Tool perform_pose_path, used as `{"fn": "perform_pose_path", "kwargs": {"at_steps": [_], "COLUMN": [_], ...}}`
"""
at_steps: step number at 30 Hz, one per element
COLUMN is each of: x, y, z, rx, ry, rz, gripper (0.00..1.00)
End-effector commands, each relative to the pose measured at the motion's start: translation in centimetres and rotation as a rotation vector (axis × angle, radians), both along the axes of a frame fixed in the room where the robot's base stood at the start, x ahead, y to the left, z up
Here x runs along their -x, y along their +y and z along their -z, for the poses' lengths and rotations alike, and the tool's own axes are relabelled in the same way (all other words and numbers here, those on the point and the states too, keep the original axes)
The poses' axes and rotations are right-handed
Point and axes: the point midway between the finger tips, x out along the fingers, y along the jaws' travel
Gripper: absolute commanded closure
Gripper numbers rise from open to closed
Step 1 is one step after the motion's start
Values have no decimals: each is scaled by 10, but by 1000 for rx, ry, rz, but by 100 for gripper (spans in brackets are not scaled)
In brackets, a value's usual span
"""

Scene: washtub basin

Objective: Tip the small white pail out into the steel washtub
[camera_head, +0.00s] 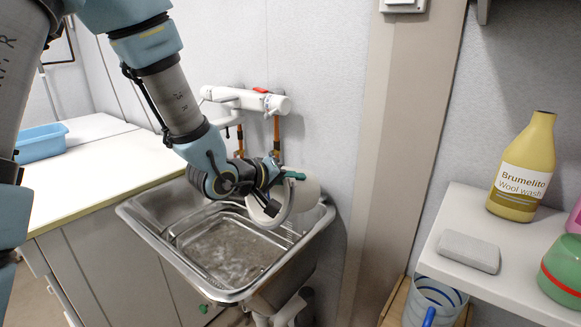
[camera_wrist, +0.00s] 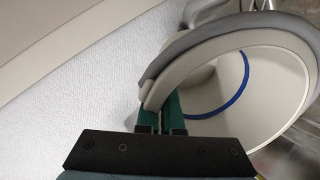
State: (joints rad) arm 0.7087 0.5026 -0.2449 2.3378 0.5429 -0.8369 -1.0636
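The small white pail (camera_head: 307,192) hangs over the back right part of the steel washtub (camera_head: 137,222), below the wall tap. It looks tilted, partly hidden by my gripper. In the wrist view the pail (camera_wrist: 285,52) shows its pale inside with a blue line around it; I see no contents there. My gripper (camera_head: 292,176) has green fingers, closed around the pail's grey handle (camera_wrist: 235,25) in the wrist view (camera_wrist: 174,112). The washtub's floor looks wet or water-covered and rippled; I cannot tell how deep.
A white wall tap (camera_head: 245,99) with a red mark is close behind my wrist. A counter (camera_head: 95,170) with a blue tub (camera_head: 41,142) lies left. At right a white shelf (camera_head: 460,270) holds a yellow bottle (camera_head: 522,170) and a grey block (camera_head: 468,251); a striped bucket (camera_head: 432,305) stands below.

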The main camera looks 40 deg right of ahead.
Motion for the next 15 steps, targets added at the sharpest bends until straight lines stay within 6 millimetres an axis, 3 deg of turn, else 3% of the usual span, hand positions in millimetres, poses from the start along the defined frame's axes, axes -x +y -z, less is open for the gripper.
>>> {"fn": "perform_pose_path", "kwargs": {"at_steps": [15], "x": [-2], "y": [-22], "z": [19], "rx": [-278], "ry": [30], "rz": [2], "gripper": [100]}}
